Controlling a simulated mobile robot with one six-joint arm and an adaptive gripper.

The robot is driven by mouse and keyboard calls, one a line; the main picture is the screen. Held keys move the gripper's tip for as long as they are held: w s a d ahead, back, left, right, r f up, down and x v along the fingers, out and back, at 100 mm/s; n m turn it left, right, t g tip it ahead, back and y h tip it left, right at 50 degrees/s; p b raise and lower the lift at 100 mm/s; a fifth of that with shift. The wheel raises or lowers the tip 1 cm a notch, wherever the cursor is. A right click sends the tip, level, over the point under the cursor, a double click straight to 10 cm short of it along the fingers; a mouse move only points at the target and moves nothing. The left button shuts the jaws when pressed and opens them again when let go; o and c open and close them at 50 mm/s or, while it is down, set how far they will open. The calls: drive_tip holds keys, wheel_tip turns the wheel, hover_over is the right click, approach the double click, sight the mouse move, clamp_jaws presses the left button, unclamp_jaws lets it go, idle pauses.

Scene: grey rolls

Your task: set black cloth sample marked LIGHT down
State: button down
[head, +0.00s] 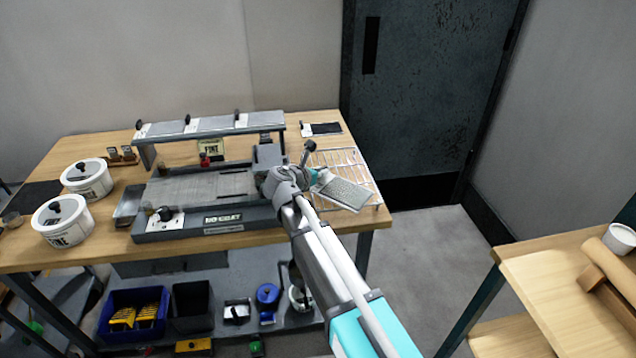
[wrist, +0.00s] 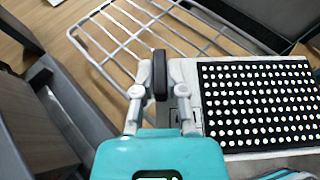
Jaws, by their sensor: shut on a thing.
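My gripper (wrist: 160,88) is shut on the upright black tab of a white card. The card carries the black cloth sample (wrist: 260,105), which is covered in pale dots, to the right of my fingers. In the head view this sample (head: 346,194) looks grey and lies over the front right part of the wire rack (head: 358,158). I cannot tell whether it touches the wires. My gripper hides its left end in the head view. I cannot read the word LIGHT on it.
A grey machine (head: 205,190) stands on the wooden table left of the rack. Another card with a plain black swatch (head: 325,129) lies behind the rack. White tubs (head: 62,220) stand at the left. The back of the rack is bare.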

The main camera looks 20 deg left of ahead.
drive_tip(key=shift+w+a+f+b, duration=0.2)
drive_tip(key=shift+f+b, duration=0.15)
drive_tip(key=shift+w+a+f+b, duration=0.15)
drive_tip(key=shift+f+b, duration=1.5)
drive_tip(key=shift+b, duration=0.05)
drive_tip(key=shift+f, duration=0.15)
drive_tip(key=c, duration=0.7)
unclamp_jaws()
drive_tip(key=shift+s+r, duration=0.1)
drive_tip(key=shift+r, duration=0.15)
drive_tip(key=p+v, duration=0.4)
drive_tip(key=v, duration=0.8)
drive_tip(key=shift+f+p, duration=0.1)
drive_tip(key=shift+p, duration=0.25)
